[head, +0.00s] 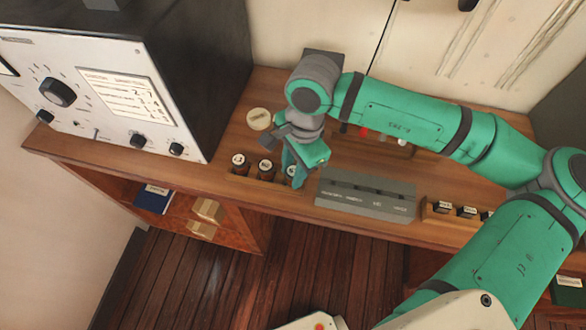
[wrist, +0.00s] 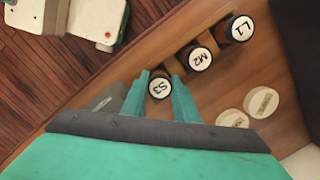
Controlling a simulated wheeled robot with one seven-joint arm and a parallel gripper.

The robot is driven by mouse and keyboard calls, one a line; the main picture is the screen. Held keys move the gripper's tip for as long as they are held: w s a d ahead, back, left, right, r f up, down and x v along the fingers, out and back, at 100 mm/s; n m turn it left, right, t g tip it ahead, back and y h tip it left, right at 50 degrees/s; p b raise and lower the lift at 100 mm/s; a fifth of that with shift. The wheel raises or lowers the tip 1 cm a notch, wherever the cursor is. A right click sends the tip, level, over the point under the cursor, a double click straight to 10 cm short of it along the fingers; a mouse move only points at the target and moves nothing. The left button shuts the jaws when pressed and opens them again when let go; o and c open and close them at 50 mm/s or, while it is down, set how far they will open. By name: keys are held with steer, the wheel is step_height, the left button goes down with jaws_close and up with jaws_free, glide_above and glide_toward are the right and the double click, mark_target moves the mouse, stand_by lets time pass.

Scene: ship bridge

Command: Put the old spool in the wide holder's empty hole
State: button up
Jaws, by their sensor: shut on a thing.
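My gripper (head: 297,176) reaches down over the front of the wooden counter. In the wrist view, its two teal fingers (wrist: 160,84) are shut on a dark spool with a white cap marked S3 (wrist: 159,88). This spool stands in line with the spools marked M2 (wrist: 200,59) and L1 (wrist: 242,28). In the head view the row stands in a low wooden holder (head: 258,186) at the counter's front edge. The fingers partly cover S3 there. I cannot tell which spool is the old one, and no empty hole shows clearly.
A grey slotted box (head: 365,207) stands right of the gripper. Farther right is a small wooden rack (head: 432,214) with several dark labelled pieces. A pale round disc (head: 259,119) lies behind the spools. A large instrument cabinet (head: 105,95) stands at left.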

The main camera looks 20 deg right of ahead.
steer(key=o, duration=1.1)
steer(key=shift+o, duration=0.2)
step_height(320, 180, up, 11)
steer(key=d, duration=0.1)
steer(key=shift+w+d+f, duration=0.15)
steer(key=shift+d, duration=0.15)
